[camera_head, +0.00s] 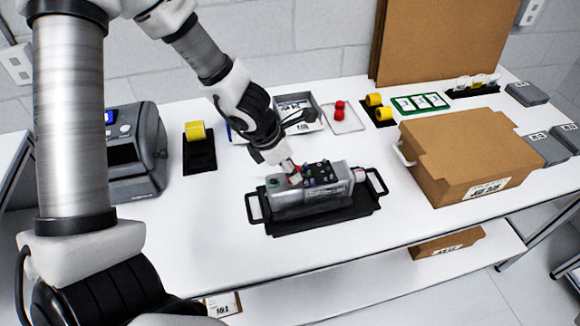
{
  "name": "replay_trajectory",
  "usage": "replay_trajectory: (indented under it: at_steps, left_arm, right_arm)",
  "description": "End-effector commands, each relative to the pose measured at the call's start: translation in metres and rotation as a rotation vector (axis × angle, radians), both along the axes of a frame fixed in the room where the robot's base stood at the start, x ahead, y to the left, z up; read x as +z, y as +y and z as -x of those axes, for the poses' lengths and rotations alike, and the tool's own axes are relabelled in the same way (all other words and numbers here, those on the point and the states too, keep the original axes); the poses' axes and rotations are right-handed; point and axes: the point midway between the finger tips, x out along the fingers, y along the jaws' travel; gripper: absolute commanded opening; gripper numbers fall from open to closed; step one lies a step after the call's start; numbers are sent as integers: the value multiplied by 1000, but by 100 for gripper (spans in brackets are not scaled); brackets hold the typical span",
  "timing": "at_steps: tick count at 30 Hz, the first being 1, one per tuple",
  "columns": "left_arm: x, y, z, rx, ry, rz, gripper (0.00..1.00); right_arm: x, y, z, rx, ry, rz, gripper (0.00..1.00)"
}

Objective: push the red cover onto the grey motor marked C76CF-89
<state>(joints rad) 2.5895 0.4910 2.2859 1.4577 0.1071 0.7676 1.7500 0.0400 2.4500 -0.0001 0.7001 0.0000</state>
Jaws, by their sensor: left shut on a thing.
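The grey motor (312,197) lies in a black tray with a loop handle at each end, near the middle of the table. Its upper side carries a black plate with small fittings. Its label is too small to read. My left gripper (289,168) comes down from above onto the motor's left part. My right gripper is not in view.
A brown cardboard box (455,160) stands to the right of the tray. A dark grey label printer (137,150) stands at left. Yellow rolls, a pale tray with red parts (342,118) and grey boxes line the back. The white table is clear in front.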

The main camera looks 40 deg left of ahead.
Motion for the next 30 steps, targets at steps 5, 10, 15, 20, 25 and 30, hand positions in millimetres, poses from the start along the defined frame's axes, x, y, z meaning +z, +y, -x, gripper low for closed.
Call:
replay_trajectory:
  at_steps: [5, 10, 15, 20, 25, 30]
  left_arm:
    - [-2, 0, 0, 0, 0, 0, 24]
    - [-4, 0, 0, 0, 0, 0, 24]
    - [-6, 0, 0, -1, 0, 0, 24]
    - [-8, 0, 0, -1, 0, 0, 24]
    - [-10, 0, 0, -1, 0, 0, 24]
    - [-12, 0, 0, 0, 0, 0, 24]
  right_arm:
    - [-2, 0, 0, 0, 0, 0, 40]
    - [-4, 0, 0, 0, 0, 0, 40]
    - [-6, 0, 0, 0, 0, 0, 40]
    - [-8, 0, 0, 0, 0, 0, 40]
    - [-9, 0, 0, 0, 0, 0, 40]
    - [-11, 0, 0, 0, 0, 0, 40]
